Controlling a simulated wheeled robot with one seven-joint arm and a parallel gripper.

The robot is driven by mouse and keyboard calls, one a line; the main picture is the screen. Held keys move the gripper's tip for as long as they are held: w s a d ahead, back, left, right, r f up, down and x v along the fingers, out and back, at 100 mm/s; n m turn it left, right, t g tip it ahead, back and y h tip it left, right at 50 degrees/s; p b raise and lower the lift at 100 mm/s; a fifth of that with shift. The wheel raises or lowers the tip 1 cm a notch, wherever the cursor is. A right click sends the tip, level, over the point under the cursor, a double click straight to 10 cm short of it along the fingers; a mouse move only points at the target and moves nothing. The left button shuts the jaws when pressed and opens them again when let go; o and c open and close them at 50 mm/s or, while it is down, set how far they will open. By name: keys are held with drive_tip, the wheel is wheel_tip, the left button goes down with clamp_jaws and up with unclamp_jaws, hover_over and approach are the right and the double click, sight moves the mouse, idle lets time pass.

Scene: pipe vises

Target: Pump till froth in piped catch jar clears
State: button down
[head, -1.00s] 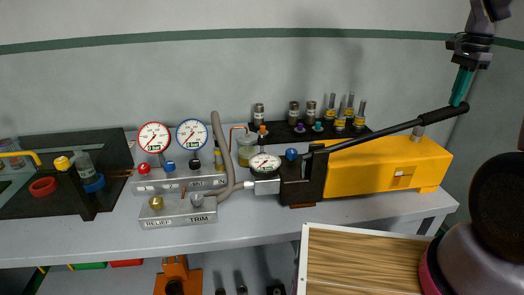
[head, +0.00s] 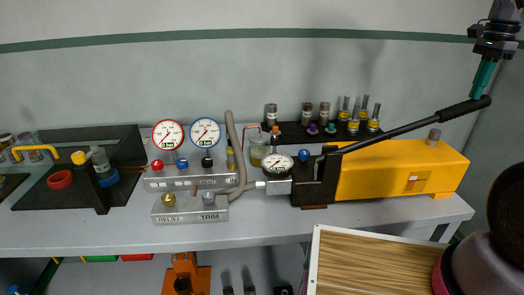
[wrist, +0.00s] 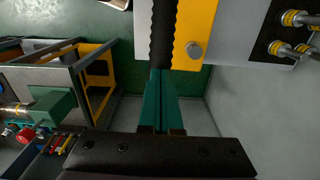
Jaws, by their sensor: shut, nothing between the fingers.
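The hand pump is a yellow body (head: 400,172) with a long black lever (head: 415,124) slanting up to the right. My gripper (head: 477,96) has its teal fingers shut and empty, pointing down at the lever's ribbed grip (head: 465,109). In the wrist view the fingertips (wrist: 161,72) meet the edge of the black grip (wrist: 163,35); I cannot tell whether they press on it. The catch jar (head: 258,153) stands behind the round pump gauge (head: 278,163), with a copper pipe at its top. Its lower part is yellowish, its upper part pale; froth is too small to make out.
A valve block carries red-rimmed (head: 168,135) and blue-rimmed (head: 205,133) gauges. In front is the RELIEF/TRIM block (head: 190,210), joined by a grey hose (head: 238,155). Fittings stand on a black rack (head: 290,132). A wooden-topped surface (head: 375,265) lies front right.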

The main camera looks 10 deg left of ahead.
sight(474, 110)
drive_tip(key=shift+w+d+f, duration=0.1)
drive_tip(key=shift+d+f, duration=0.1)
drive_tip(key=shift+f, duration=0.7)
drive_tip(key=shift+w+d+f, duration=0.1)
drive_tip(key=shift+d+f, duration=0.15)
drive_tip(key=shift+f, duration=0.6)
drive_tip(key=shift+d+f, duration=0.2)
drive_tip(key=shift+f, duration=0.7)
drive_tip(key=shift+w+d+f, duration=0.1)
drive_tip(key=shift+d+f, duration=0.15)
drive_tip(key=shift+f, duration=0.9)
drive_tip(key=shift+w+d+f, duration=0.1)
drive_tip(key=shift+d+f, duration=0.1)
drive_tip(key=shift+f, duration=0.9)
drive_tip(key=shift+d+f, duration=0.15)
drive_tip(key=shift+f, duration=1)
drive_tip(key=shift+d+f, duration=0.1)
drive_tip(key=shift+f, duration=1.05)
drive_tip(key=shift+s, duration=0.1)
drive_tip(key=r, duration=0.5)
drive_tip(key=a+r, duration=0.1)
drive_tip(key=r, duration=0.4)
drive_tip(key=a+r, duration=0.1)
drive_tip(key=r, duration=0.1)
drive_tip(key=a+r, duration=0.1)
drive_tip(key=r, duration=0.2)
drive_tip(key=shift+s, duration=0.35)
